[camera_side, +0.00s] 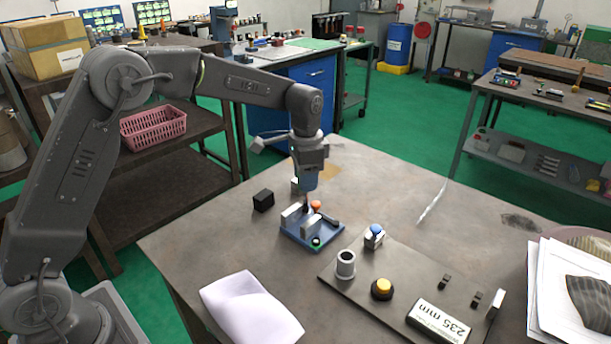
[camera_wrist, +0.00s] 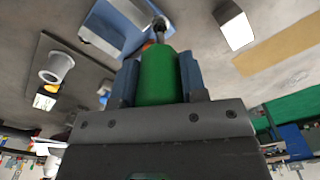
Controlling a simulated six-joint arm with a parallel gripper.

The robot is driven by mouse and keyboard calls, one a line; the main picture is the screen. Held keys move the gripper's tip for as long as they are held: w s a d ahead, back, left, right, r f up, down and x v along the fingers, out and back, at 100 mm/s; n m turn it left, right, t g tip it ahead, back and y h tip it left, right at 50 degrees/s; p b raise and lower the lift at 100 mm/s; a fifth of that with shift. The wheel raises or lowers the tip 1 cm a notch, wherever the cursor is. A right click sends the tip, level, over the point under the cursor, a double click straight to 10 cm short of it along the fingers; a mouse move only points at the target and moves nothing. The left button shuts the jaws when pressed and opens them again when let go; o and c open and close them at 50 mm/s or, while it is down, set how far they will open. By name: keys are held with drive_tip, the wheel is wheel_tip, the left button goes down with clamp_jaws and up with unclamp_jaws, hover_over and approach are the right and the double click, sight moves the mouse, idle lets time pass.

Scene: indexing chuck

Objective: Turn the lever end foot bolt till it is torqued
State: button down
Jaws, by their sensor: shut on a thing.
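The blue fixture plate (camera_side: 300,238) stands on the bench and carries metal jaw blocks (camera_side: 311,224), a dark lever with an orange knob (camera_side: 316,205), and a dark round part with a green ring (camera_side: 317,241). My gripper (camera_side: 308,181) is above the plate's far side, pointing down. In the wrist view my gripper (camera_wrist: 157,80) is shut on the green handle (camera_wrist: 158,72) of a driver-like tool. Its dark shaft (camera_wrist: 159,29) reaches toward the blue plate (camera_wrist: 127,22). I cannot tell whether its tip touches a bolt; the foot bolt is not clearly seen.
A black cube (camera_side: 263,201) lies left of the plate. To the right, a dark board (camera_side: 409,303) bears a grey cup (camera_side: 346,264), a yellow button (camera_side: 382,288) and a 235 mm label block (camera_side: 439,322). A blue-knobbed block (camera_side: 374,239) stands nearby. White paper (camera_side: 250,309) lies in front.

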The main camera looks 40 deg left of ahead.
drive_tip(key=shift+m, duration=0.9)
drive_tip(key=m, duration=0.3)
drive_tip(key=shift+m, duration=0.4)
drive_tip(key=m, duration=0.3)
drive_tip(key=m, duration=0.2)
drive_tip(key=shift+m, duration=0.7)
